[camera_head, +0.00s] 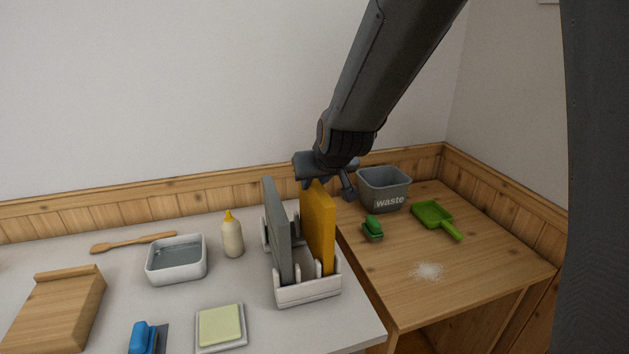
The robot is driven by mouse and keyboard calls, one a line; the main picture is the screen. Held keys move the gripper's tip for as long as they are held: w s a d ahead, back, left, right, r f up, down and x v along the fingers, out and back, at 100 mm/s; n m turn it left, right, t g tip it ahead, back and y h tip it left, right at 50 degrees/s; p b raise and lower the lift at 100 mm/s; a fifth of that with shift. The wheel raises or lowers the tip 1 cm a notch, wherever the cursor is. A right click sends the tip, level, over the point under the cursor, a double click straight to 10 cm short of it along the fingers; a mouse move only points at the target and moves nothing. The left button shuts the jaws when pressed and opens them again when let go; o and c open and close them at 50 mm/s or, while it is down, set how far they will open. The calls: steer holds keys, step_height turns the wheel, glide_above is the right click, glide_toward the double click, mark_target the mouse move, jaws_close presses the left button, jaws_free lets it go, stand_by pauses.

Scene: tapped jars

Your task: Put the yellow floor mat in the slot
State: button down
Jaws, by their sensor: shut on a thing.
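The yellow floor mat (318,232) stands upright on edge in the white slotted rack (308,291), in its right part. A grey mat (277,228) stands in the same rack to its left, leaning slightly. My gripper (318,184) is at the top edge of the yellow mat and is shut on it. The fingertips are partly hidden by the gripper body and the mat. The mat's lower edge is partly hidden behind the rack's front wall, so I cannot tell whether it rests on the rack's floor.
On the white table are a basin of water (177,260), a bottle (232,236), a wooden spatula (134,243), a wooden board (56,311), a blue-handled tool (143,338) and a sponge tray (220,327). On the wooden table are a waste bin (383,188), green brush (373,228), dustpan (434,215) and white powder (428,271).

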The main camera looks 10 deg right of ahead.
steer(key=shift+f+b, duration=0.85)
steer(key=shift+f, duration=0.3)
stand_by(0.4)
steer(key=c, duration=1.4)
jaws_free()
steer(key=shift+c, duration=0.2)
steer(key=shift+s+r, duration=0.1)
steer(key=p+v, duration=0.2)
steer(key=v, duration=0.5)
steer(key=shift+s+d+r, duration=0.1)
steer(key=shift+s+r, duration=0.05)
steer(key=shift+r, duration=0.05)
